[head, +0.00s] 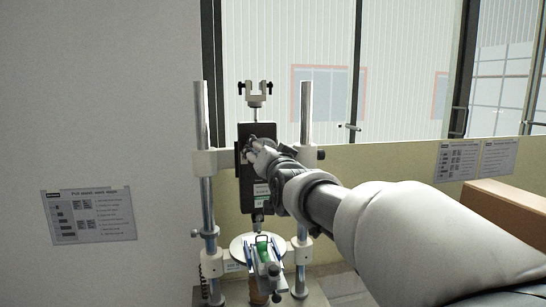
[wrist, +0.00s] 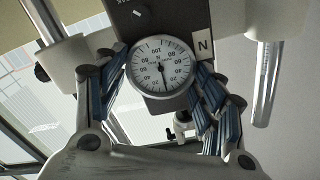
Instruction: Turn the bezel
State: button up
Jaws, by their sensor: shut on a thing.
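The round dial gauge (wrist: 160,66) has a metal bezel (wrist: 133,82), a white face with numbers, and a dark needle. It sits on a dark gauge body (wrist: 175,16), which also shows in the head view (head: 259,196). My gripper (wrist: 163,76) is shut on the bezel, with one blue-padded finger at its left side and one at its right. In the head view my gripper (head: 259,150) reaches the upper part of the gauge body from the right and hides the dial.
Two upright metal posts (head: 306,112) (head: 202,125) flank the gauge body. A forked fitting (head: 258,94) stands above it. A round plate (head: 243,247) with a green-topped clamp (head: 263,247) is below. A cardboard box (head: 508,207) is at the right.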

jog(key=o, duration=1.1)
jog(key=shift+c, duration=0.2)
jog(key=v, duration=1.2)
jog(key=s+d+f+n+g+h+b, duration=0.1)
jog(key=s+d+f+g+b, duration=0.3)
jog(key=s+f, duration=0.6)
jog(key=s+d+f+g+h+b, duration=0.2)
jog(key=s+d+f+g+b, duration=0.2)
jog(key=s+f, duration=0.7)
jog(key=s+d+f+n+g+h+b, duration=0.1)
jog(key=s+d+f+g+b, duration=0.3)
jog(key=s+f, duration=0.7)
jog(key=d+f+h+b, duration=0.1)
jog(key=d+f, duration=0.3)
jog(key=f, duration=0.6)
jog(key=shift+s+f+n+g+b, duration=0.3)
jog(key=shift+f+g+b, duration=0.1)
jog(key=shift+b, duration=0.45)
